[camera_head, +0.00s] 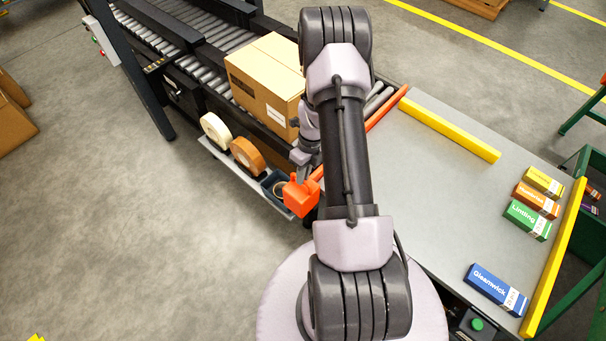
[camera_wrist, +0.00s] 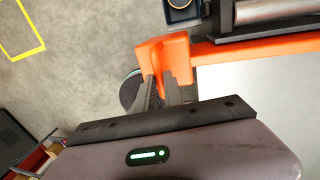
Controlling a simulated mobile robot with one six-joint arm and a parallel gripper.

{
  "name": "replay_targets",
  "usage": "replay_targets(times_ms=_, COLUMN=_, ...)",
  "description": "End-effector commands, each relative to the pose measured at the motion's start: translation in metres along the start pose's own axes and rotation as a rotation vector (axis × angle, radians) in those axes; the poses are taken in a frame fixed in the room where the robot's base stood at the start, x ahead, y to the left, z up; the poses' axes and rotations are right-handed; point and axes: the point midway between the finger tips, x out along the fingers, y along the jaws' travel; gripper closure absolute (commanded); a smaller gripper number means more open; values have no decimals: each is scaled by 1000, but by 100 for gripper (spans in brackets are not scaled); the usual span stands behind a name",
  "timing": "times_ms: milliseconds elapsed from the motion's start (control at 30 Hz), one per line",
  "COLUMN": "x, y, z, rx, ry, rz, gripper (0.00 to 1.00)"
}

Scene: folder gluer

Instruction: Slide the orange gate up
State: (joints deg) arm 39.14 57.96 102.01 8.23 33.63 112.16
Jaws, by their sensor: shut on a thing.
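The orange gate (camera_head: 386,107) is a long bar between the roller conveyor and the grey table, partly hidden behind my arm. Its block-shaped end grip (camera_head: 300,196) sticks out on the near side, left of my arm. In the wrist view the gate bar (camera_wrist: 250,48) runs off to the right from the grip (camera_wrist: 177,52). My gripper (camera_wrist: 163,88) is shut on the gate's grip, with its fingertips at the block's lower part. In the head view my gripper (camera_head: 303,178) is mostly hidden by my arm.
A cardboard box (camera_head: 268,82) sits on the roller conveyor (camera_head: 180,55). Tape rolls (camera_head: 247,154) and a small dark bin (camera_head: 275,186) line the conveyor's side. Yellow rails (camera_head: 450,130) edge the table (camera_head: 425,190). Several small cartons, including a blue one (camera_head: 495,288), lie at its right.

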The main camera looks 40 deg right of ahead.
Motion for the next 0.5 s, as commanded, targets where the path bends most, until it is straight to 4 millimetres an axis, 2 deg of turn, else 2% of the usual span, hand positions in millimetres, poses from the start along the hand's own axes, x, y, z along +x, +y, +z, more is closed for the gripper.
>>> replay_targets(times_ms=33, x=-10, y=1, z=1, rx=0, ry=-2, rz=-1, gripper=100)
replay_targets(times_ms=267, x=-8, y=1, z=1, rx=1, ry=-3, rz=-1, gripper=100)
replay_targets(times_ms=300, x=-8, y=1, z=1, rx=1, ry=-3, rz=-2, gripper=80)
replay_targets(times_ms=367, x=-8, y=1, z=1, rx=0, ry=-2, rz=-1, gripper=68)
replay_targets(times_ms=500, x=-7, y=1, z=1, rx=0, ry=-2, rz=-1, gripper=66)
